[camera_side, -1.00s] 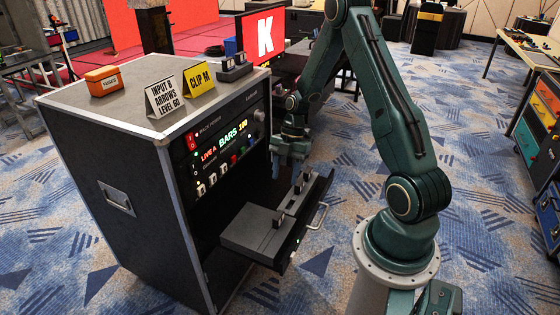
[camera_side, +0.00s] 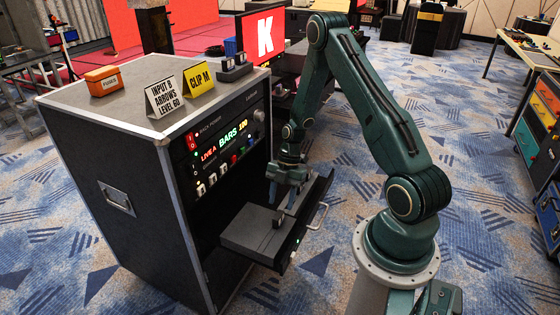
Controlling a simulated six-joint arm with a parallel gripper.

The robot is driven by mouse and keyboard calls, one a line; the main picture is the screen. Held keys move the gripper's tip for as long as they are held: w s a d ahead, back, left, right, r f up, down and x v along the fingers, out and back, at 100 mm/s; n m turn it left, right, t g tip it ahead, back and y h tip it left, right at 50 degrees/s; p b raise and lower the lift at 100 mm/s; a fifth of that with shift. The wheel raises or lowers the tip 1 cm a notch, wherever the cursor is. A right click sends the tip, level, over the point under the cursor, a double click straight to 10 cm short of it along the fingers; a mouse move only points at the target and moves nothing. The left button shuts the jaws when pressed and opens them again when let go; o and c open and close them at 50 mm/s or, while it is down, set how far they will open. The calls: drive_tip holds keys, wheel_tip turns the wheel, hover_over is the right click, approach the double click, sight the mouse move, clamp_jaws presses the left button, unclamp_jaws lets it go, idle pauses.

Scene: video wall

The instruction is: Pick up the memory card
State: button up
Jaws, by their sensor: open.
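My gripper (camera_side: 283,200) is open and points down over the pulled-out drawer (camera_side: 309,236) of the black rack case. Its fingers are low over the back part of the drawer. A small dark upright piece (camera_side: 279,220) stands on the grey unit (camera_side: 252,232) in the drawer, just in front of the fingers. I cannot tell whether this piece is the memory card. The place directly under and between the fingers is hidden, so contact with anything there cannot be told.
The rack case (camera_side: 120,185) stands left of my arm. On its top are an orange box (camera_side: 103,80), a white sign (camera_side: 164,97), a yellow sign (camera_side: 199,79) and a dark holder (camera_side: 234,68). The drawer handle (camera_side: 319,216) sticks out right. Carpet is clear in front.

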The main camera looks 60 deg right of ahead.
sight(279, 214)
drive_tip(key=shift+a+f, duration=0.15)
drive_tip(key=shift+f, duration=0.3)
drive_tip(key=shift+f, duration=0.1)
drive_tip(key=shift+x, duration=2.45)
drive_tip(key=shift+a, duration=0.1)
clamp_jaws()
